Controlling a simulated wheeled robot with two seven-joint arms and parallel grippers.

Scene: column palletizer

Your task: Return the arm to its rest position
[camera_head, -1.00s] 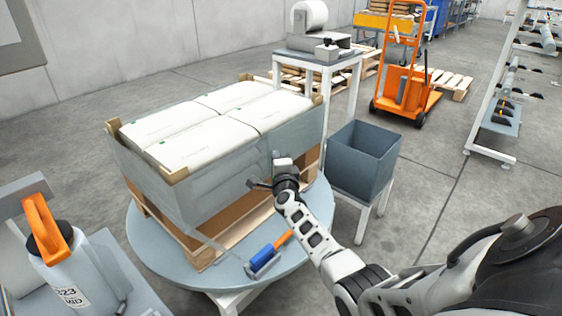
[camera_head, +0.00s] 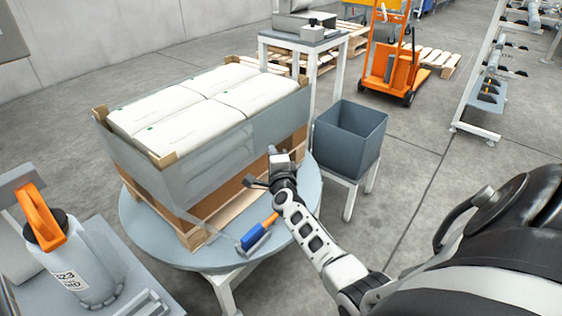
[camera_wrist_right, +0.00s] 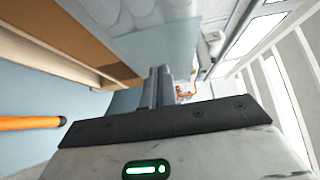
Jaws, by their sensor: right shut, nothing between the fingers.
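My right arm reaches in from the lower right of the head view. Its gripper (camera_head: 262,180) is beside the near right side of the wrapped pallet load, over the round turntable (camera_head: 150,232). In the right wrist view the two fingers (camera_wrist_right: 158,86) are together with nothing between them. The load (camera_head: 190,115) is several white sacks on a wooden pallet, with clear film around the sides. A blue and orange tool (camera_head: 257,234) lies on the turntable below the gripper; its orange handle (camera_wrist_right: 30,123) also shows in the right wrist view. My left gripper is not in view.
A grey open bin (camera_head: 350,138) on a stand is right of the turntable. A bench with a white jug (camera_head: 85,265) is at lower left. A machine table (camera_head: 305,38) stands behind the load. An orange lift truck (camera_head: 392,60) and a rack (camera_head: 490,85) are farther back. Floor right of the bin is clear.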

